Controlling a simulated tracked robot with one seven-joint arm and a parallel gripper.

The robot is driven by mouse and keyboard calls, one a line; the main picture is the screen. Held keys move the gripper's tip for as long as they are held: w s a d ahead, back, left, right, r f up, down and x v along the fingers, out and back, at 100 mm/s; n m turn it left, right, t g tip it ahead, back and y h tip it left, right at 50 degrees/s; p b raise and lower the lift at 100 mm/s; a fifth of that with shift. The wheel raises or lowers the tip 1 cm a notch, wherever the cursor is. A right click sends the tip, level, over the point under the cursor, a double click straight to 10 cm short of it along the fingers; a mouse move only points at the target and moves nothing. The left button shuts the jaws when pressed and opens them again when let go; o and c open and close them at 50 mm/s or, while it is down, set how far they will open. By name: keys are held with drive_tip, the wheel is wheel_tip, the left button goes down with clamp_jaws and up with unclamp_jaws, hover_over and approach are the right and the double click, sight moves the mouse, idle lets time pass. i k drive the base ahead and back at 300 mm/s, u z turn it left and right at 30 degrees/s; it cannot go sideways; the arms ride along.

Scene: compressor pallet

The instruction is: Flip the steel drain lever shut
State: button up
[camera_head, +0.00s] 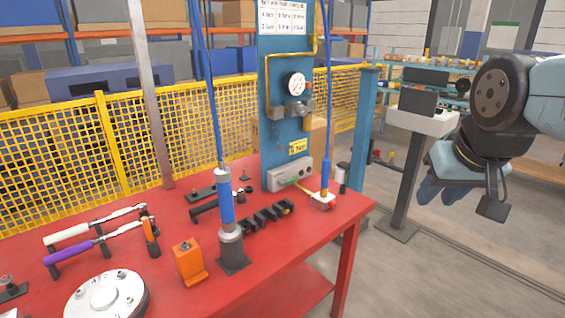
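I cannot surely pick out the steel drain lever. A blue upright panel (285,130) stands at the table's back right, with a round gauge (295,84), a grey regulator-like fitting (299,108) and a yellow pipe. A grey box (290,174) sits at its foot, with a small yellow-green bar in front. A small pale block (322,200) with brass-coloured parts is to its right, below a blue hose. My gripper (466,190) hangs at the right, well away from the panel and table, touching nothing I can see. Its finger opening is unclear.
The red table (330,222) holds a blue-and-grey cylinder (227,215), an orange block (188,262), a round metal flange (105,298) and wrenches. A grey post stand (402,185) is behind my arm. The floor right of the table is open.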

sight(280, 147)
drive_tip(key=u, duration=0.05)
drive_tip(key=k, duration=0.5)
drive_tip(key=u, duration=0.6)
drive_tip(key=i, duration=1)
drive_tip(key=z, duration=0.05)
